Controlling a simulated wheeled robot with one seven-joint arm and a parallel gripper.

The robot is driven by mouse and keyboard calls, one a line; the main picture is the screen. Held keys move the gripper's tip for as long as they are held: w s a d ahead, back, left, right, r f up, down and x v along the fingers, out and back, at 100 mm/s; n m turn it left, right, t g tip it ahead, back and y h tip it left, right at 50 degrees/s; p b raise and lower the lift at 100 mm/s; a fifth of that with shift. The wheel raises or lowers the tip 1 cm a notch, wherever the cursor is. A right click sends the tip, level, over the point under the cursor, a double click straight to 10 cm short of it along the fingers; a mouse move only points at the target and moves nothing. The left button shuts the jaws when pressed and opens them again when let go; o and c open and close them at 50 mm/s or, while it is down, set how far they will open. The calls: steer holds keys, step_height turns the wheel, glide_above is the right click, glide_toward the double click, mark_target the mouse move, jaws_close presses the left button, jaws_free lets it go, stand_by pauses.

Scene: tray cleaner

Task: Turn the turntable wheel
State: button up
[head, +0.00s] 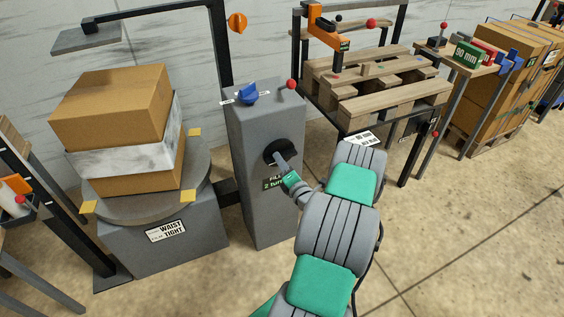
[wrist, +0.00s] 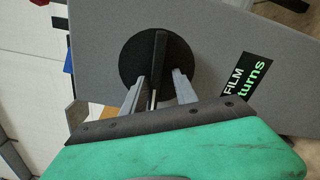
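A black round wheel (head: 271,153) with a raised bar across it sits on the front of the grey post. In the wrist view the wheel (wrist: 134,60) and its upright bar (wrist: 160,48) show clearly. My gripper (head: 283,161) is at the wheel. In the wrist view my gripper (wrist: 158,78) is open, with one finger on each side of the bar and gaps between them. The round turntable (head: 146,209) stands left of the post and carries a stack of boxes, the middle one wrapped in pale film.
The grey post (head: 250,200) has a blue knob (head: 247,92) and a red-tipped lever (head: 291,86) on top. A label (wrist: 240,82) reading "FILM" and "turns" is beside the wheel. A table with wooden pallets (head: 385,85) stands to the right. The floor at right is clear.

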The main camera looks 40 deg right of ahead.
steer(key=b+v, duration=0.4)
steer(key=v, duration=0.3)
steer(key=shift+s, duration=0.4)
steer(key=shift+a, duration=0.15)
